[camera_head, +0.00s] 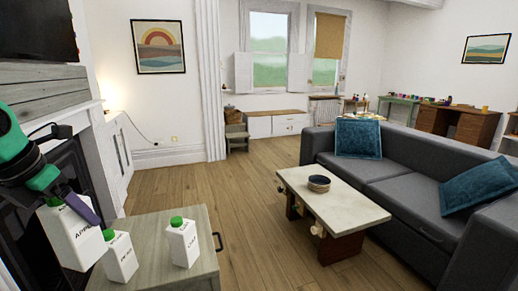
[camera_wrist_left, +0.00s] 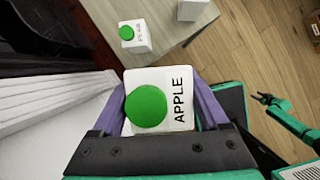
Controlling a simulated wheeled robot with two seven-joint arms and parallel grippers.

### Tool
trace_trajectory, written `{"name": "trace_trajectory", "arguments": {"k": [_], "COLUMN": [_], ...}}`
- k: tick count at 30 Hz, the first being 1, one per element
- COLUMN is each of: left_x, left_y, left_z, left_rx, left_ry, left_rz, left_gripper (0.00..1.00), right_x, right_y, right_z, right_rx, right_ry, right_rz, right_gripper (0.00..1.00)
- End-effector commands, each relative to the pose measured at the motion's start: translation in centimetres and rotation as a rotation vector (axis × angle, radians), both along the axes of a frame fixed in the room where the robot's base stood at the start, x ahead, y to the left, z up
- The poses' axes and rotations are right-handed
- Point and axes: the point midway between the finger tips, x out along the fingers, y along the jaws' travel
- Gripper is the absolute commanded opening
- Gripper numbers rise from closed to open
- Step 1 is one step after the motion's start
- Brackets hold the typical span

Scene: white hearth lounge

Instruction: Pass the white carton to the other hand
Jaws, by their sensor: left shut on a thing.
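My left gripper (camera_head: 84,212) is shut on a white carton (camera_head: 74,242) with a green cap. In the left wrist view the carton (camera_wrist_left: 178,84) reads APPLE and sits between the two purple fingers. The head view shows it raised beside the grey cabinet top, at the lower left. My right gripper (camera_wrist_left: 265,99) shows small at the right of the left wrist view, apart from the carton. Its dark fingers look spread and empty. It is not in the head view.
Two more white cartons with green caps, one (camera_head: 120,262) near the held carton and one (camera_head: 183,245) further right, stand on the grey cabinet (camera_head: 200,222). The fireplace (camera_head: 85,150) is close on the left. A low table (camera_head: 345,205) and sofa (camera_head: 400,180) stand right. Open wooden floor lies between.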

Motion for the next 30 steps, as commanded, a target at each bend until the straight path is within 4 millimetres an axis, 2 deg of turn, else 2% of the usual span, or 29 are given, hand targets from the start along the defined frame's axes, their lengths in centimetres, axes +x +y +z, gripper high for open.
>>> {"name": "trace_trajectory", "arguments": {"k": [6, 12, 21, 30], "left_x": [-1.3, -2.5, -3.8, -5.0], "left_y": [2.7, 4.4, 5.5, 5.2], "left_z": [-1.2, -3.2, -6.0, -9.6], "left_rx": [-0.007, -0.003, 0.001, 0.003], "left_ry": [-0.008, -0.009, -0.007, 0.0], "left_rz": [-0.106, -0.221, -0.382, -0.604], "left_gripper": [0.0, 0.0, 0.0, 0.0], "right_x": [0.5, 1.3, 0.5, 0.5], "right_y": [-0.1, -0.1, -0.1, -0.1], "right_z": [1.2, 2.0, 2.8, 3.9], "right_rx": [-0.001, -0.001, -0.001, -0.002], "right_ry": [-0.008, -0.021, -0.008, -0.007], "right_rz": [0.0, 0.0, 0.0, 0.001], "right_gripper": [0.5, 0.5, 0.5, 0.5]}}
